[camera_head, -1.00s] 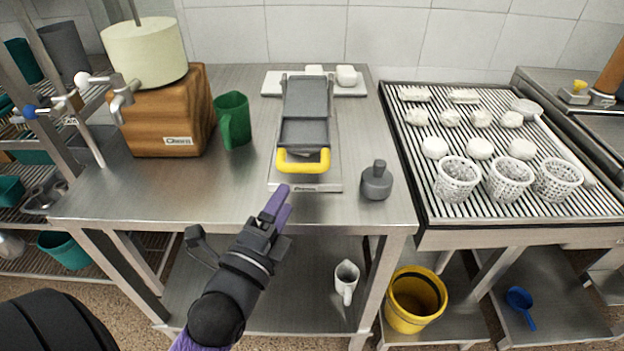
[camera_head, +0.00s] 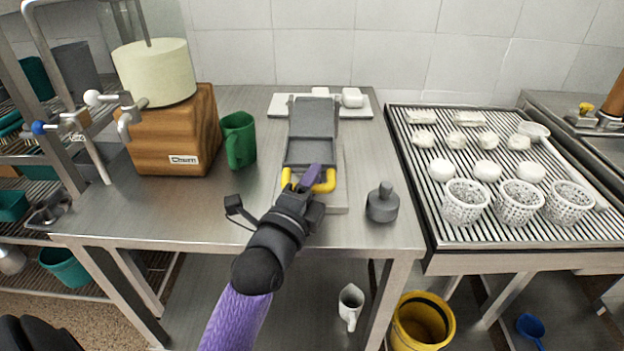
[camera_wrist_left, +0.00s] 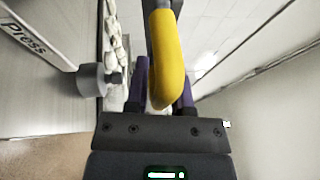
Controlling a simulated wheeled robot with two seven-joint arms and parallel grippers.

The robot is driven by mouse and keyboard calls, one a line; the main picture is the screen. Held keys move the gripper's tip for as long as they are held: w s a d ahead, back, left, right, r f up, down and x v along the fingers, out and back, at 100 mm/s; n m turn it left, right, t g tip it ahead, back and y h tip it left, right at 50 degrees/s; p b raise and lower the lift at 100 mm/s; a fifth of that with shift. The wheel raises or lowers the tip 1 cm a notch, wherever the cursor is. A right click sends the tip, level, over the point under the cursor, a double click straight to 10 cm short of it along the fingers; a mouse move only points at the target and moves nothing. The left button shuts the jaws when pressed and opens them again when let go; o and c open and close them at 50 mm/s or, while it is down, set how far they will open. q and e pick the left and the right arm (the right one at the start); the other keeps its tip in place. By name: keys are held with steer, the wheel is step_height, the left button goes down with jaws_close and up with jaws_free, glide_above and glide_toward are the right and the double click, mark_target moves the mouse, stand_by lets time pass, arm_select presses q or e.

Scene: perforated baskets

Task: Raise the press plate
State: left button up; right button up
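The press stands on the steel table, with a grey hinged press plate (camera_head: 309,151) and a yellow handle (camera_head: 325,184) at its front. The plate lies low over the press base (camera_head: 334,200). My left gripper (camera_head: 307,180) is at the handle, its purple fingers partly hiding it. In the left wrist view the yellow handle (camera_wrist_left: 168,62) shows between the two spread fingers of the left gripper (camera_wrist_left: 162,88), nearer the right one. I see a gap on its left, so it does not look gripped. My right gripper is not in view.
A grey weight with a knob (camera_head: 382,204) stands right of the press. A green jug (camera_head: 239,139) and a wooden churn box (camera_head: 167,130) stand to the left. A white board (camera_head: 364,111) lies behind. A ribbed drainer (camera_head: 450,125) with perforated baskets (camera_head: 465,202) is at right.

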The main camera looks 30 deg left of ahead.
arm_select(q)
jaws_close()
steer(key=shift+r, duration=0.15)
stand_by(0.9)
